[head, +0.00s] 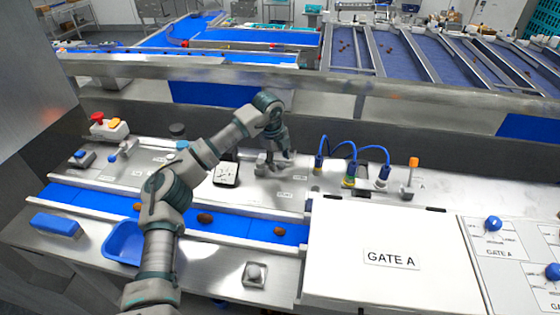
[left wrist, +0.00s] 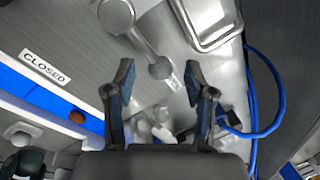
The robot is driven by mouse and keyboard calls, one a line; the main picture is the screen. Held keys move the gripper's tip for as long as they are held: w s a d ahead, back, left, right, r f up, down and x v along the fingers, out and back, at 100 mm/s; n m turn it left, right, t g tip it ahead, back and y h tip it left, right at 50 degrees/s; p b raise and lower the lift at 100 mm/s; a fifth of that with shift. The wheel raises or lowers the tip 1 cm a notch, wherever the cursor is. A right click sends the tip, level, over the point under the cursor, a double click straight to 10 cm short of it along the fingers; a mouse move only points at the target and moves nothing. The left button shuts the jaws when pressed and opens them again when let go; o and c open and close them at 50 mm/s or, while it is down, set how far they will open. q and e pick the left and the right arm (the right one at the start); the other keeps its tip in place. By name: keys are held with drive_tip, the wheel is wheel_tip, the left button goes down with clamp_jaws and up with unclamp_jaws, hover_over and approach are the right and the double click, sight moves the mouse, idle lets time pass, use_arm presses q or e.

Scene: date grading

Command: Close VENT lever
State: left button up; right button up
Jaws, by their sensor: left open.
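My left gripper (head: 275,164) hangs low over the metal panel, behind the belt and right of the square dial. In the left wrist view its two dark fingers (left wrist: 158,82) are spread apart with nothing held. A grey metal lever-like part (left wrist: 140,40) with rounded ends lies ahead; its smaller end appears between the fingertips. Whether they touch cannot be told. A CLOSED label (left wrist: 45,67) is on the panel to the left. No readable VENT label shows, so I cannot confirm this is the VENT lever. The gripper largely hides this spot in the head view.
Dates (head: 204,218) lie on the blue belt (head: 240,223) in front. A square dial (head: 226,174) stands left of the gripper. Blue cables (head: 338,143) and an orange-topped handle (head: 412,163) stand right. The GATE A cover (head: 345,230) fills the front right.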

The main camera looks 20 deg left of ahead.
use_arm(q)
drive_tip(key=shift+w+d+f, duration=0.15)
drive_tip(key=shift+f, duration=0.7)
drive_tip(key=shift+r, duration=0.1)
clamp_jaws()
